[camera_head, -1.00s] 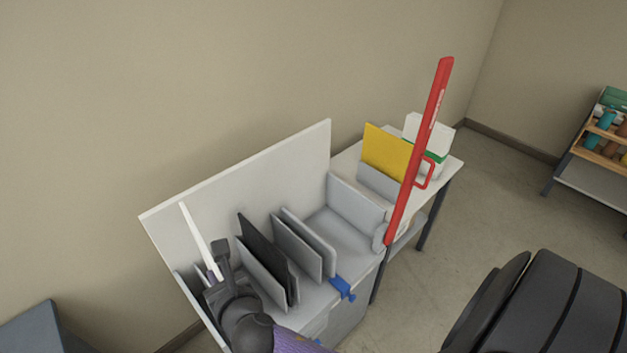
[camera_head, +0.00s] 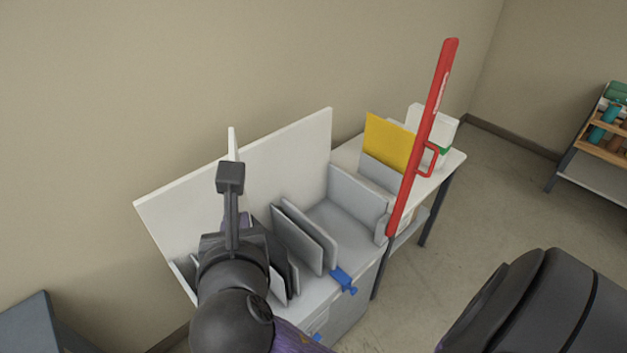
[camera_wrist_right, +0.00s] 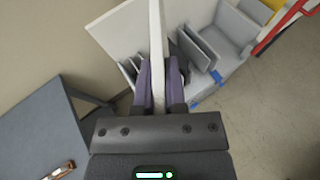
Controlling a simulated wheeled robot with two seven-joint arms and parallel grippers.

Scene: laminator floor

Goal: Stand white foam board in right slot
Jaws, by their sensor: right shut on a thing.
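The white foam board (camera_head: 232,143) is seen nearly edge-on, a thin upright strip above my right gripper (camera_head: 232,205). In the right wrist view, the white foam board (camera_wrist_right: 157,40) stands between the two fingers of my right gripper (camera_wrist_right: 160,85), which is shut on it. The board is above the left part of the rack; its lower edge is hidden by the gripper. The rack has grey upright dividers (camera_head: 305,238) with narrow slots between them, on a light cabinet top. The left slots are largely hidden behind my right arm. My left gripper is not in view.
A tall white back panel (camera_head: 290,150) stands behind the rack. Blue clamps (camera_head: 343,281) sit at its front edge. A long red bar with a handle (camera_head: 425,130) rises at right, beside a yellow board (camera_head: 389,143). A dark blue-grey surface (camera_head: 35,325) lies at lower left.

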